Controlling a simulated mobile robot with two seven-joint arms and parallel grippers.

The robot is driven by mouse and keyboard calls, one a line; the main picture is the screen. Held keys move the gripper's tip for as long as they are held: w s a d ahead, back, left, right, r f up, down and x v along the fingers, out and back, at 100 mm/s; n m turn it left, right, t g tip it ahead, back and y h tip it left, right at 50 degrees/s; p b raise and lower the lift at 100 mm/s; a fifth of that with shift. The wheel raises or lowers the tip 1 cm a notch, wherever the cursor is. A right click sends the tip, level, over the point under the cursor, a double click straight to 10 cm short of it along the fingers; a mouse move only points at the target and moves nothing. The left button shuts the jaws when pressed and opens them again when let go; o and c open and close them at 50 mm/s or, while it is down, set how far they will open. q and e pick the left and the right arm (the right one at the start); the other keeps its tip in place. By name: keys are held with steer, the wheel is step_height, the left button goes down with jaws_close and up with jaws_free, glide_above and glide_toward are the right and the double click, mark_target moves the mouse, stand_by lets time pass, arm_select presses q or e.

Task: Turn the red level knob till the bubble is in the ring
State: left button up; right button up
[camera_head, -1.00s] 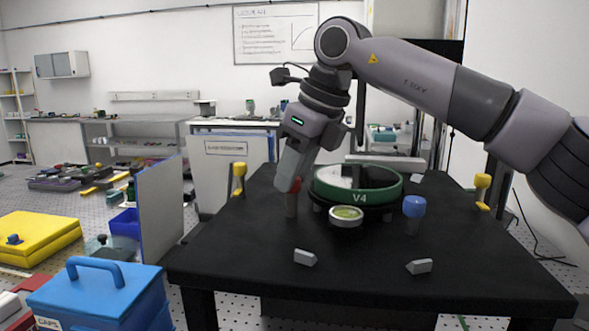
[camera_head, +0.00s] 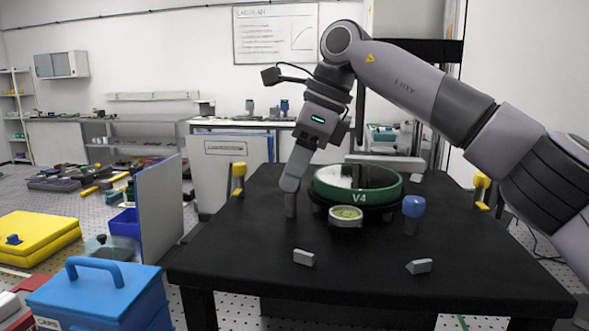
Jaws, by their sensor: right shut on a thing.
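My right gripper (camera_head: 290,188) points down at the left side of the black table, shut on the red level knob. The round bubble level (camera_head: 346,214), with a pale rim and yellow-green face, sits at the front of the green V4 ring (camera_head: 335,193). The bubble is too small to place against its ring. My left gripper is not in view.
A blue knob (camera_head: 413,206) stands right of the level. Two grey blocks (camera_head: 304,257) (camera_head: 419,266) lie on the table (camera_head: 370,290) near its front. Yellow clamps (camera_head: 238,178) (camera_head: 481,189) stand at both sides. A blue box (camera_head: 100,295) is at lower left.

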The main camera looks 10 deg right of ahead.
steer(key=shift+n+g, duration=0.3)
steer(key=shift+n, duration=0.7)
steer(key=o, duration=1)
steer(key=shift+r, duration=0.15)
steer(key=shift+v, duration=3.45)
steer(key=shift+w+d, duration=0.1)
